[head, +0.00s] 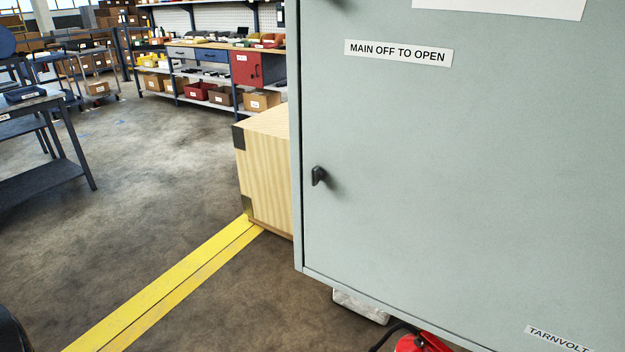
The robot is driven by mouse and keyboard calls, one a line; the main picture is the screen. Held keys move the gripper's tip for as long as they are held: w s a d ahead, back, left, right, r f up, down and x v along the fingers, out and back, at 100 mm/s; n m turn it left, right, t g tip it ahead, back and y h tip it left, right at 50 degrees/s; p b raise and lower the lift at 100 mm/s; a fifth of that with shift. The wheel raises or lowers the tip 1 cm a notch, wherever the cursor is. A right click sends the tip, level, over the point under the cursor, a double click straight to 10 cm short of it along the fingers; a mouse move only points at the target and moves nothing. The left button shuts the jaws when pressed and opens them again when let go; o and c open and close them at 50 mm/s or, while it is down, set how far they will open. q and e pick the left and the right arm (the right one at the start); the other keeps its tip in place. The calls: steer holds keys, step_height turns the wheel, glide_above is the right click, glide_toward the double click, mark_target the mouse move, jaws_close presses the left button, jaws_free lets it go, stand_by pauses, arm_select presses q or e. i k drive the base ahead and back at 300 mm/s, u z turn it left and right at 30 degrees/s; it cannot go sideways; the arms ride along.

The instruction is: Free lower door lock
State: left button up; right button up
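The grey-green cabinet door (450,180) fills the right side of the head view and looks shut. The lower door lock (318,176) is a small black knob or lever near the door's left edge. A second black fitting (340,4) shows at the top edge, partly cut off. A white label (398,53) on the door reads "MAIN OFF TO OPEN". Neither gripper is in view, and nothing touches the lock.
A wooden crate (265,180) with dark corner brackets stands just left of the cabinet. A red object (418,343) and black hose are below the cabinet. Yellow floor tape (165,285) runs across open floor. A dark trolley (45,150) stands left; shelving (215,70) is behind.

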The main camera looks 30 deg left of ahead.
mark_target(316, 174)
steer(key=z, duration=2.95)
steer(key=k, duration=1.85)
steer(key=u, duration=2)
